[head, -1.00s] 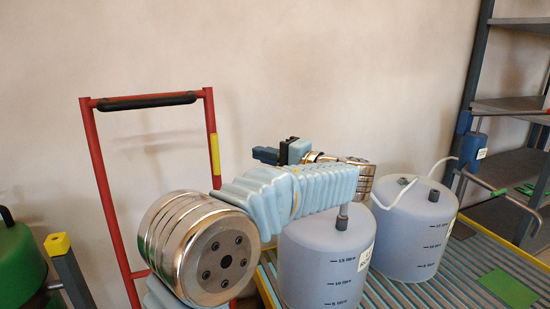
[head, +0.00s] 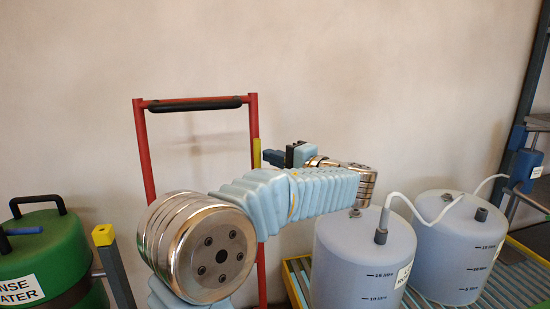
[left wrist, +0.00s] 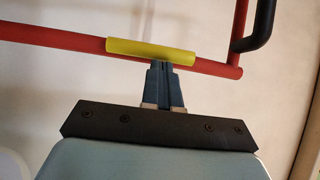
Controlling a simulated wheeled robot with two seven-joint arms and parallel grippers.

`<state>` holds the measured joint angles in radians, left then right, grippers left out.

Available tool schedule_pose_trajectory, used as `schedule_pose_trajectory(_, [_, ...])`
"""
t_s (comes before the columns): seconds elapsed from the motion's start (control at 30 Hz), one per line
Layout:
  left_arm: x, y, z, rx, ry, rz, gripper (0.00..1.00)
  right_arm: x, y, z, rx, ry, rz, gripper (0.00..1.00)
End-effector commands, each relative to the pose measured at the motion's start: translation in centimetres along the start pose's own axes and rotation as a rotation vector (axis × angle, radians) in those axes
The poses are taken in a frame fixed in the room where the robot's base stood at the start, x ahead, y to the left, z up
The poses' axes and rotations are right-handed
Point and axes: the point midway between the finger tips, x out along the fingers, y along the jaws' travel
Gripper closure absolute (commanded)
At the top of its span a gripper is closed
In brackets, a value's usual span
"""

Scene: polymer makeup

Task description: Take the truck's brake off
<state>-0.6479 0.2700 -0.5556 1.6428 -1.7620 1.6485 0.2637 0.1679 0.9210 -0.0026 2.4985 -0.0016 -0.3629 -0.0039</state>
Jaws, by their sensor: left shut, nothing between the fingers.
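The truck (head: 255,113) is a red tubular frame with a black handle grip (head: 195,105) across its top, standing by the wall. A yellow sleeve (head: 257,153) sits on its right upright and also shows in the left wrist view (left wrist: 150,51). My left gripper (head: 268,156) is shut and empty, its dark blue fingers pointing at the sleeve. In the left wrist view its fingertips (left wrist: 162,66) meet the sleeve's lower edge; I cannot tell whether they touch. My arm hides the truck's lower part, and no brake part is clearly recognisable. My right gripper is out of view.
Two translucent containers (head: 345,265) with white hoses stand on a ribbed deck (head: 299,282) at right. A green drum (head: 45,255) and a yellow-capped post (head: 104,236) stand at left. A shelf rack (head: 538,100) is at the far right.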

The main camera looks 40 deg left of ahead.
Motion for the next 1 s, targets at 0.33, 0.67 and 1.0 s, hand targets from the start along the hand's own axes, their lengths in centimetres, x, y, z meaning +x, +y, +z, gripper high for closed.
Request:
schedule_pose_trajectory(0.33, [0.2, -0.1, 0.3, -0.050, 0.001, 0.035, 1.00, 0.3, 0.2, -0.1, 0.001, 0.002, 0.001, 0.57])
schedule_pose_trajectory(0.67, [0.6, -0.3, 0.7, -0.112, 0.000, 0.075, 1.00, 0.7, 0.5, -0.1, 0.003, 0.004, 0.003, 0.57])
schedule_pose_trajectory(1.0, [1.5, -0.5, 2.2, -0.317, -0.001, 0.212, 1.00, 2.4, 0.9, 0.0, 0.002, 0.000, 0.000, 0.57])
